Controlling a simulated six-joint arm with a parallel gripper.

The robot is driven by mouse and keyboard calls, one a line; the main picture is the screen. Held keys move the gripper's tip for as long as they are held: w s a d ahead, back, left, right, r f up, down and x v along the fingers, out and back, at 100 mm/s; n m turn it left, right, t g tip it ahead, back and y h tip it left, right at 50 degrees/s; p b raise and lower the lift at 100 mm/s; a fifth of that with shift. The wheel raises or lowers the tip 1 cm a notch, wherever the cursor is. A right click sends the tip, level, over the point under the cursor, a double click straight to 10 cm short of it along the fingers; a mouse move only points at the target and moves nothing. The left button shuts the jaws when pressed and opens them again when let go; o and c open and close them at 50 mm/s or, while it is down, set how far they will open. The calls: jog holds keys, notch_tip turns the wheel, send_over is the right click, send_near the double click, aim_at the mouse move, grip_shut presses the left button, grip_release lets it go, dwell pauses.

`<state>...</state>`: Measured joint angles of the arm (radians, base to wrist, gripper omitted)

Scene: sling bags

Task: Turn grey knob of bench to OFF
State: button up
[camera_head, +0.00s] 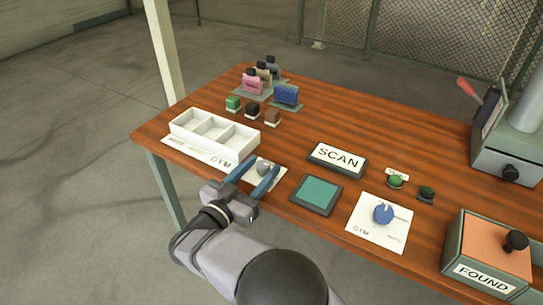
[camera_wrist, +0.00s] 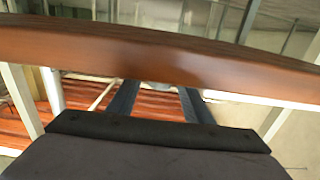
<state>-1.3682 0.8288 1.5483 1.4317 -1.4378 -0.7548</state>
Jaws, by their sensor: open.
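The grey knob (camera_head: 264,168) is small and sits on a white plate near the front edge of the bench (camera_head: 400,150) in the head view. My gripper (camera_head: 262,165) is open, its two blue-grey fingers apart on the left and right of the knob. I cannot tell whether either finger touches it. The knob's pointer and any OFF mark are too small or hidden to read. In the wrist view my fingers (camera_wrist: 157,98) reach up to the bench's wooden edge (camera_wrist: 160,55), and the knob does not show.
A white divided tray (camera_head: 178,126) stands left of the knob. Small bags (camera_head: 286,95) and coloured blocks stand behind.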

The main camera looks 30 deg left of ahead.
aim_at(267, 162)
jog(key=shift+w, duration=2.85)
jog(key=shift+c, duration=0.3)
jog(key=c, duration=1)
